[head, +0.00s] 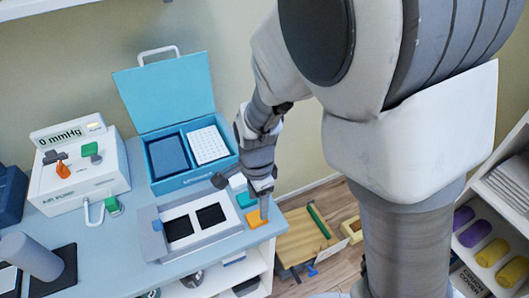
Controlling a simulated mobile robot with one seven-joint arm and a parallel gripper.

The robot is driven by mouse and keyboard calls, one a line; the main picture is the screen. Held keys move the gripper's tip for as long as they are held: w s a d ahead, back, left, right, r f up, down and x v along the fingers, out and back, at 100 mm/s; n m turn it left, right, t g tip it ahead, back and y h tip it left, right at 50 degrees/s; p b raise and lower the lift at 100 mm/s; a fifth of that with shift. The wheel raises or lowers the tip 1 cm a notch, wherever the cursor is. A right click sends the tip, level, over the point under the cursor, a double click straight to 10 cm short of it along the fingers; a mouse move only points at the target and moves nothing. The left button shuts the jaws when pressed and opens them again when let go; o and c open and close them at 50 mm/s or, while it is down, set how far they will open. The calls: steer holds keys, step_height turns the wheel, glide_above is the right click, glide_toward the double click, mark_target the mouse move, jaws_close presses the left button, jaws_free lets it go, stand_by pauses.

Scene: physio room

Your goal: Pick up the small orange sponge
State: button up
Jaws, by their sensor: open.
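A small orange sponge (256,219) lies at the right front edge of the blue-grey counter. My gripper (258,205) points down directly above it, with its fingertips very close to the sponge. My gripper is open. Whether its fingers touch the sponge or straddle it cannot be told at this size. My gripper hides part of the sponge's back side.
A grey tray (149,220) with two black pads is left of the sponge. An open blue case (163,188) and a white pump box (60,203) stand farther back. A wooden stool (300,238) is below right.

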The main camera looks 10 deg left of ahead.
mark_target(258, 216)
steer(key=shift+f+b, duration=0.5)
steer(key=shift+f, duration=2.2)
jaws_close()
